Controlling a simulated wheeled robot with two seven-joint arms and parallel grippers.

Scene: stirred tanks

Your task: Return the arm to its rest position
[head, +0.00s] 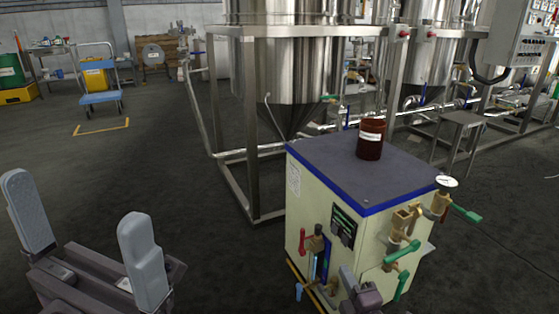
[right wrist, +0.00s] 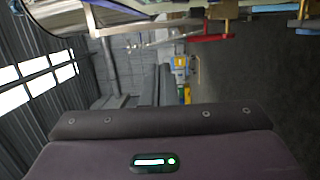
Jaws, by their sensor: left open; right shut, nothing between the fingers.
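My left gripper (head: 88,235) is at the lower left of the head view, its two grey fingers wide apart with nothing between them, over dark floor. My right gripper (head: 349,280) shows only in part at the bottom of the head view, in front of the lower front of the cream cabinet (head: 372,230). It appears close to the valves; I cannot tell whether it touches them. It is shut and empty.
The cabinet carries a brown jar (head: 370,140) on its top, and a red-handled valve (head: 303,242) and green-handled valves (head: 402,254) on its sides. Steel tanks (head: 295,60) on a frame stand behind. A blue trolley (head: 101,98) is far left. The floor around my left gripper is clear.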

